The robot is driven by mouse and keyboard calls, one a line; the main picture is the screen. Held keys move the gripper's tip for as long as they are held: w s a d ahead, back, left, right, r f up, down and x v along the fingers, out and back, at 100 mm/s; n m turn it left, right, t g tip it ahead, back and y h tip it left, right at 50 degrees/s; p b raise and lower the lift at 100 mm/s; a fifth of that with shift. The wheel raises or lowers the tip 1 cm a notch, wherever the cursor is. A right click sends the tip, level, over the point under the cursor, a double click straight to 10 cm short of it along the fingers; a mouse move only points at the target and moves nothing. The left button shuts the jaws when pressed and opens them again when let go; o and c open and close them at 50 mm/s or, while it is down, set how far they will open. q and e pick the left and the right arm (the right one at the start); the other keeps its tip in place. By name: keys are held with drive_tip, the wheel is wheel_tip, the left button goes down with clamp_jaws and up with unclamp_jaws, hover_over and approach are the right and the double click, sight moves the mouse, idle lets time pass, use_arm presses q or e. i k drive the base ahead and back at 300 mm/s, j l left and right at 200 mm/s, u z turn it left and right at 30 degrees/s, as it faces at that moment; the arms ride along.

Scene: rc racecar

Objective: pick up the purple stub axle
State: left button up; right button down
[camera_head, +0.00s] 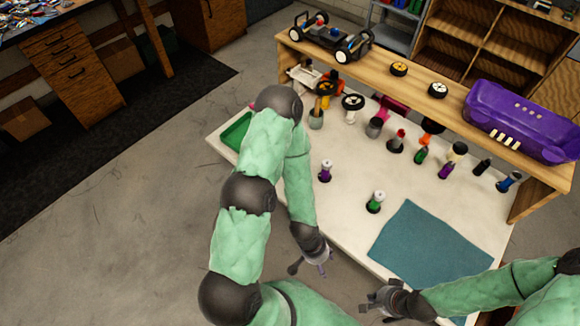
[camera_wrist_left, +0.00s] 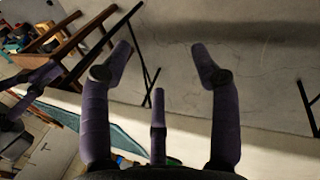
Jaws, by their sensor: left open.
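A small purple part with a pale top (camera_head: 325,171) stands upright on the white table, right of my left forearm. A second purple part (camera_head: 446,170) stands farther back to the right; which one is the stub axle is too small to tell. My left gripper (camera_head: 309,267) hangs at the table's front edge, nearer than both parts and touching neither. In the left wrist view its fingers (camera_wrist_left: 160,62) are spread with nothing between them. My right gripper (camera_head: 376,299) is low in front of the table, away from the parts; its finger opening is unclear.
A green part (camera_head: 375,201) stands near a teal mat (camera_head: 430,246) on the table (camera_head: 345,222). Several small parts stand farther back. A wooden shelf (camera_head: 420,92) behind holds a car chassis (camera_head: 331,38), wheels and a purple car body (camera_head: 520,119). A green tray (camera_head: 236,132) is at left.

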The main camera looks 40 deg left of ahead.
sight(324, 176)
drive_tip(key=u, duration=0.85)
drive_tip(key=k+j+u, duration=0.15)
drive_tip(key=k+l, duration=0.05)
drive_tip(key=k, duration=0.05)
